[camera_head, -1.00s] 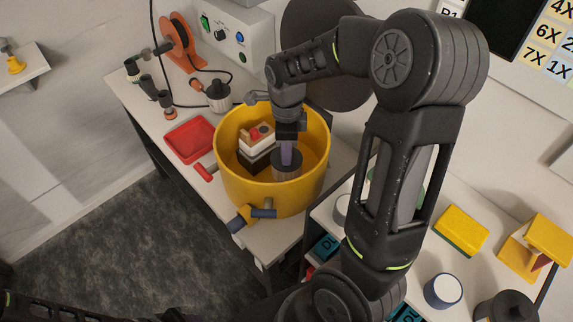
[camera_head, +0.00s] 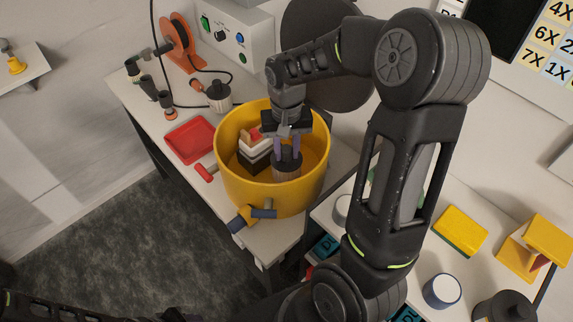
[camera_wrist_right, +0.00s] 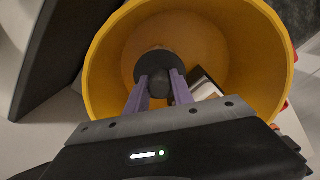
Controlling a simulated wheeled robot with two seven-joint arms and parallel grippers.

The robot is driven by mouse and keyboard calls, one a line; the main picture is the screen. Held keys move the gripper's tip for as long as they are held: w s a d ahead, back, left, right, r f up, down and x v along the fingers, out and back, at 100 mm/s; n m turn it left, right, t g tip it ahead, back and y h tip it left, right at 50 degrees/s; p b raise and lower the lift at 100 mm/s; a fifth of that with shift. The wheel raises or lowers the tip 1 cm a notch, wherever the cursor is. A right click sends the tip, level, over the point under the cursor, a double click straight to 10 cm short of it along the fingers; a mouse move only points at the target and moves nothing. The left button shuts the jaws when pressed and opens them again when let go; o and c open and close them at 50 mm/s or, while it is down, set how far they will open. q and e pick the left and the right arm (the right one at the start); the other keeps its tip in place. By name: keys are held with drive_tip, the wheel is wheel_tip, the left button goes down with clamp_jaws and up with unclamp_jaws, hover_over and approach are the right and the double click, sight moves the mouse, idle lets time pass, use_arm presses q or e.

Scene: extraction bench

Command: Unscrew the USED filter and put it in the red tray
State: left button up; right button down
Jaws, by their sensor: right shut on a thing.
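The filter (camera_head: 287,170), with a dark round cap and a lighter body, stands inside the yellow tub (camera_head: 243,190). In the right wrist view its dark cap (camera_wrist_right: 145,67) and knob show between two purple fingers. My right gripper (camera_head: 287,155) points down into the tub and is shut on the filter's knob. I cannot read any USED label, and the filter's lower end is hidden. The red tray (camera_head: 189,140) lies on the bench left of the tub and looks empty. My left gripper is out of view.
A white-and-dark block (camera_head: 254,155) sits in the tub beside the filter. Another canister (camera_head: 218,96) stands behind the tray. The tub's rim stands between filter and tray.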

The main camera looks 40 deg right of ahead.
drive_tip(key=n, duration=0.7)
drive_tip(key=c, duration=1.1)
unclamp_jaws()
